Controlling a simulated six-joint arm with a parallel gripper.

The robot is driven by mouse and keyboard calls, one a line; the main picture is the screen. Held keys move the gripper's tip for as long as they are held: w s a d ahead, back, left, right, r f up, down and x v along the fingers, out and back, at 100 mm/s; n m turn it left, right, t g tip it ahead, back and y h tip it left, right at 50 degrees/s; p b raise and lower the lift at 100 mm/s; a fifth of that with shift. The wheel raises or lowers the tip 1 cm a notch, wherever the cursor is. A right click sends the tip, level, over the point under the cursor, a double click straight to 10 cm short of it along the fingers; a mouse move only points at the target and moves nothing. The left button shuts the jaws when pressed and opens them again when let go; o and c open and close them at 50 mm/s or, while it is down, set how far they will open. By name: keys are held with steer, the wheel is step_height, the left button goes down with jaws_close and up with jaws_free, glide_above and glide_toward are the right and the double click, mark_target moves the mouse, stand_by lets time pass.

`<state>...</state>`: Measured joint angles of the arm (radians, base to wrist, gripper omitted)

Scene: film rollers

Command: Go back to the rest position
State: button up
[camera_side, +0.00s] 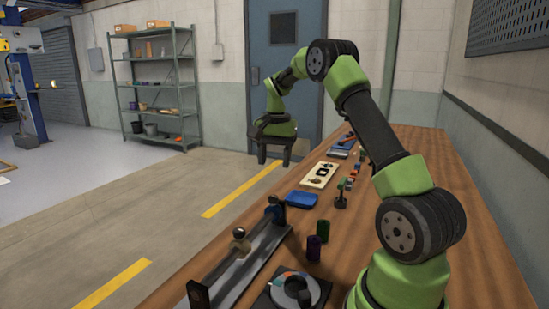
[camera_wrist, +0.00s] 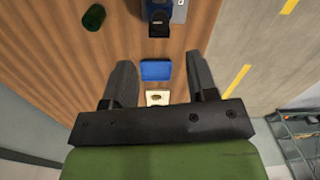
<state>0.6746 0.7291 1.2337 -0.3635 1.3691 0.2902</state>
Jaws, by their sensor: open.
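My gripper (camera_side: 272,160) hangs in the air beyond the left edge of the wooden table (camera_side: 455,190), with its fingers pointing down. In the wrist view my gripper (camera_wrist: 159,62) shows two dark fingers spread wide apart, with nothing held between them. A blue tray (camera_side: 302,199) lies on the table, and it shows between and beyond the fingers in the wrist view (camera_wrist: 156,70). A pale board (camera_side: 313,180) lies behind the tray, and part of it shows between the fingers in the wrist view (camera_wrist: 158,98).
A long railed fixture (camera_side: 245,262) with dark upright ends stands at the table's near left. A dark round-topped device (camera_side: 290,290) sits in front. Shelves (camera_side: 155,80) stand far off.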

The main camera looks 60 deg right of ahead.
stand_by(0.4)
steer(key=s+a+r+n+t, duration=0.3)
steer(key=a+r+n, duration=0.2)
steer(key=a+r, duration=0.75)
steer(key=s+a+f+n+t+y, duration=0.2)
steer(key=s+a+n, duration=0.4)
steer(key=s+a, duration=0.7)
steer(key=shift+s+a+n+t, duration=0.15)
steer(key=shift+a+n+t, duration=0.15)
steer(key=shift+a+t, duration=0.5)
